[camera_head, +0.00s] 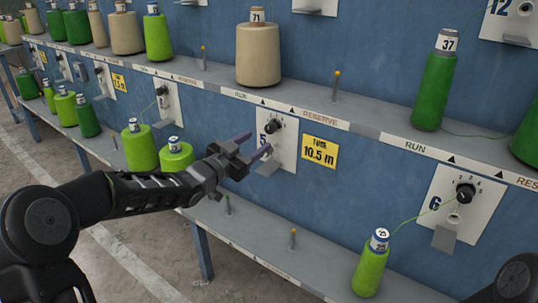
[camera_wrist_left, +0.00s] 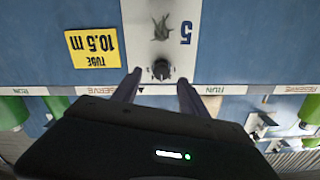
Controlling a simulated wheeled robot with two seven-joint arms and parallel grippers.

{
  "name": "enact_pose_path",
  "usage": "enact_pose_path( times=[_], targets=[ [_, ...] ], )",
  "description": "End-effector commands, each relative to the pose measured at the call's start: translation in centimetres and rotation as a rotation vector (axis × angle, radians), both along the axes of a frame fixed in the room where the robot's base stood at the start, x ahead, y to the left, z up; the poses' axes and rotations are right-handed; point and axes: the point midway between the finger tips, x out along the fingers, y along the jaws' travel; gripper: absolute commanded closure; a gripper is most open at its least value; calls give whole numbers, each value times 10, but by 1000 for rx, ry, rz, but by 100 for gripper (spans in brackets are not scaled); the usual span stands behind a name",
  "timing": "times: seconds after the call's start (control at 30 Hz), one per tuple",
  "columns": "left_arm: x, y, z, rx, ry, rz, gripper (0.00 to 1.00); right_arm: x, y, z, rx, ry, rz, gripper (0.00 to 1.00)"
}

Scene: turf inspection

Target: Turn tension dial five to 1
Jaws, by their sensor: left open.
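Tension dial five is a small black knob (camera_head: 272,125) on a white plate (camera_head: 288,150) marked 5, on the blue wall. In the left wrist view the picture is upside down, and the dial (camera_wrist_left: 161,69) shows between and just beyond my fingertips. My left gripper (camera_head: 260,142) is open, its two dark purple fingers (camera_wrist_left: 159,80) spread in front of the plate, just below the dial in the head view. No contact with the dial is visible. The dial's pointer is too small to read. My right gripper is out of view.
A yellow label reading 10.5 m (camera_head: 319,152) is right of the plate. A grey shelf (camera_head: 370,118) above carries a beige cone (camera_head: 258,55) and a green cone (camera_head: 436,85). Green cones (camera_head: 140,148) stand left on the lower shelf. Dial six (camera_head: 465,193) is farther right.

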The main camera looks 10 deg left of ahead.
Motion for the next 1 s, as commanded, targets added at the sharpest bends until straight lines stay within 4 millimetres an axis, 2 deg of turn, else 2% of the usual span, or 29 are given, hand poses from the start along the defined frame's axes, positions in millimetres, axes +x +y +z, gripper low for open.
enact_pose_path(
  times=[0.03,0.2,0.57,1.0],
  targets=[
    [0,3,1,11,-19,0,49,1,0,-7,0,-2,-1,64],
    [1,3,8,20,-31,-3,49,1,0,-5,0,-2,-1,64],
    [8,0,7,17,-30,-2,49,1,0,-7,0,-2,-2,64],
    [64,-23,6,16,-29,-3,49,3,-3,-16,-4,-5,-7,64]
  ],
)
